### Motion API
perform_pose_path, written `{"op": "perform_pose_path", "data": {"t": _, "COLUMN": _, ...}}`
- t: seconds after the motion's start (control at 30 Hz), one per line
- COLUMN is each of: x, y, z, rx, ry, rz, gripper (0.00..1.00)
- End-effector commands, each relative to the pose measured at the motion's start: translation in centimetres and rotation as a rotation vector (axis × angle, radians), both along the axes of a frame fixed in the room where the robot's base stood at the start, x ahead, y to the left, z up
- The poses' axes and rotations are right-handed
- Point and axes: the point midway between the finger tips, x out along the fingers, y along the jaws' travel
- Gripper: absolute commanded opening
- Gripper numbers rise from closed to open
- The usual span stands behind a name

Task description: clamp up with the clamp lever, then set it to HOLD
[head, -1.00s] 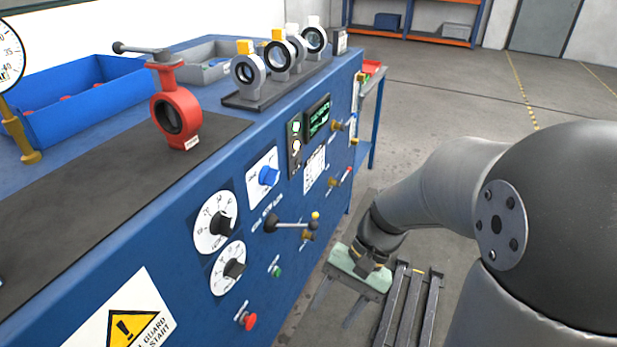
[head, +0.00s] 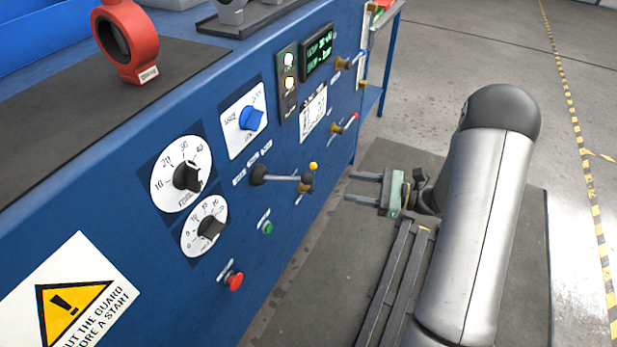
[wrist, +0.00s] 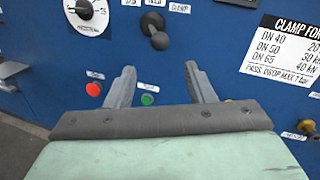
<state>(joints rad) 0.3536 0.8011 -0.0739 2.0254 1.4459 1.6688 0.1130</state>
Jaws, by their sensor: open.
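The clamp lever (head: 283,178) sticks out from the blue panel, with a dark round base and a pale rod. In the wrist view the lever (wrist: 158,38) points towards the camera, its dark knob slightly below its base. Small white labels (head: 253,160) sit above it; I cannot read which marks HOLD. My gripper (head: 349,186) is open and empty, its two fingers pointing at the panel, to the right of the lever and apart from it. In the wrist view the fingertips (wrist: 160,70) lie below the knob, one on each side of it.
A red button (head: 234,281) and a green button (head: 267,228) sit below the lever. Two dials (head: 182,174) and a blue selector knob (head: 250,118) are to its left. Brass-coloured valve handles (head: 345,63) project further right. A red valve body (head: 128,40) stands on the bench.

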Motion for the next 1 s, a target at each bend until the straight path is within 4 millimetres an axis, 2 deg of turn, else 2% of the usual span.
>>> {"op": "perform_pose_path", "data": {"t": 0.03, "x": 0.2, "y": 1.3, "z": 0.0, "rx": 0.000, "ry": 0.001, "rz": 0.005, "gripper": 0.49}}
{"op": "perform_pose_path", "data": {"t": 0.2, "x": 1.1, "y": 4.9, "z": 0.0, "rx": -0.001, "ry": 0.001, "rz": 0.006, "gripper": 0.49}}
{"op": "perform_pose_path", "data": {"t": 0.5, "x": 2.6, "y": 10.4, "z": 0.0, "rx": -0.002, "ry": 0.000, "rz": 0.004, "gripper": 0.49}}
{"op": "perform_pose_path", "data": {"t": 0.7, "x": 3.1, "y": 12.1, "z": 0.0, "rx": -0.001, "ry": 0.001, "rz": 0.003, "gripper": 0.49}}
{"op": "perform_pose_path", "data": {"t": 1.0, "x": 3.2, "y": 12.4, "z": 0.0, "rx": -0.002, "ry": 0.002, "rz": 0.001, "gripper": 0.49}}
